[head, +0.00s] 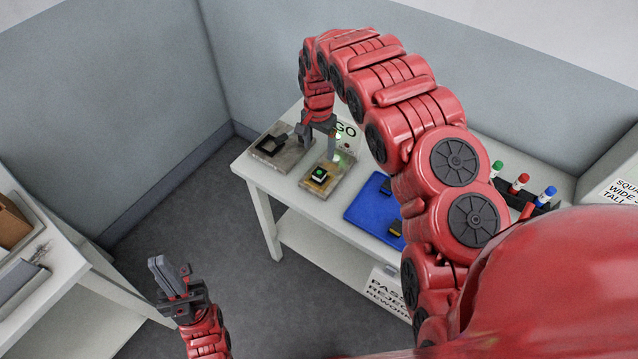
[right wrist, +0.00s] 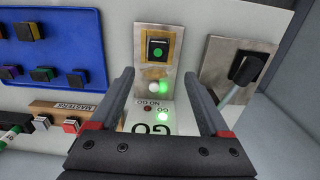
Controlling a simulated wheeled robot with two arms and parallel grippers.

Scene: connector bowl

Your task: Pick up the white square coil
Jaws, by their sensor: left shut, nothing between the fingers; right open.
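A small square part with a black top, a green centre and pale sides (head: 319,175) sits on the yellow pad of the test plate (head: 338,187). In the right wrist view the part (right wrist: 158,50) lies beyond my fingertips, in line with the gap between them. I cannot tell for sure that it is the white square coil. My right gripper (head: 317,142) is open and empty above the plate; it also shows in the right wrist view (right wrist: 160,84). My left gripper (head: 166,274) is shut and empty over the floor, away from the table.
A plate with a black lever clamp (right wrist: 246,66) stands beside the test plate. A blue tray (head: 362,212) with several small dark parts lies on the other side. A MASTERS block (right wrist: 88,108) holds small parts, one whitish (right wrist: 41,123). A green lamp (right wrist: 163,116) glows by the GO label.

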